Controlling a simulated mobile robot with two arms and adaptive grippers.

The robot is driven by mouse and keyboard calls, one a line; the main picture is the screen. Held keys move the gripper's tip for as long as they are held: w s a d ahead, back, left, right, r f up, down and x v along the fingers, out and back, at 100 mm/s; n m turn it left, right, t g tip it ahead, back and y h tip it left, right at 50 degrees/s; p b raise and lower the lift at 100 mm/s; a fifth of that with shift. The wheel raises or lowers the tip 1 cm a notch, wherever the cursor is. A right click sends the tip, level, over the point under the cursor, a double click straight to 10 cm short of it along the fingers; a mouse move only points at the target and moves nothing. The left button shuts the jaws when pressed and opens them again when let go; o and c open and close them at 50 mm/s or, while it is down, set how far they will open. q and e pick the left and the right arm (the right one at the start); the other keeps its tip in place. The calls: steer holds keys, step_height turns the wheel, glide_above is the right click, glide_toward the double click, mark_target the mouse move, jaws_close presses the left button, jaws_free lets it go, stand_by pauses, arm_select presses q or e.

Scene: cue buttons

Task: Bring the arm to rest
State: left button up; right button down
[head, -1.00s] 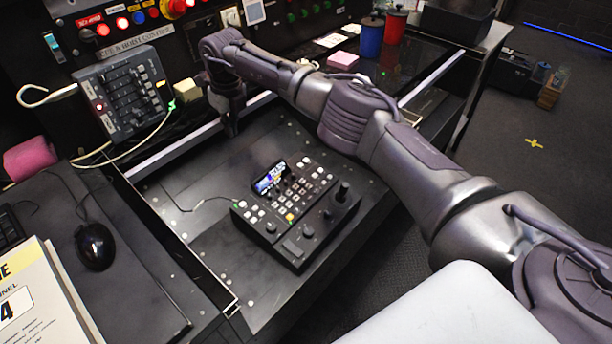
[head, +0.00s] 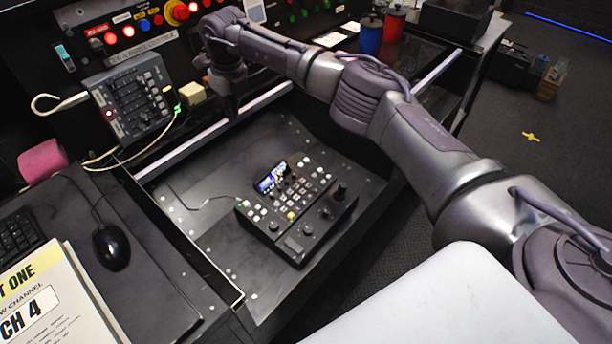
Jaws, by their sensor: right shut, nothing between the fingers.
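My right arm reaches in from the lower right across the desk. Its right gripper (head: 231,106) points down above the back edge of the recessed tray, clear of the control box; its fingers look small, dark and closed, with nothing seen in them. A black control box (head: 297,208) with a small lit screen, several buttons and a joystick lies on the dark tray (head: 205,235). My left gripper is not in view.
A grey fader box (head: 130,97) hangs at the back left, with cables. A panel of lit buttons (head: 128,31) runs along the back. A mouse (head: 111,247), keyboard (head: 18,238) and printed sheet (head: 52,300) lie at left. Red (head: 393,24) and blue (head: 371,36) cups stand at the back.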

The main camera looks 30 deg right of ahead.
step_height(320, 180, up, 2)
steer(key=shift+r+p, duration=0.25)
steer(key=shift+p, duration=0.3)
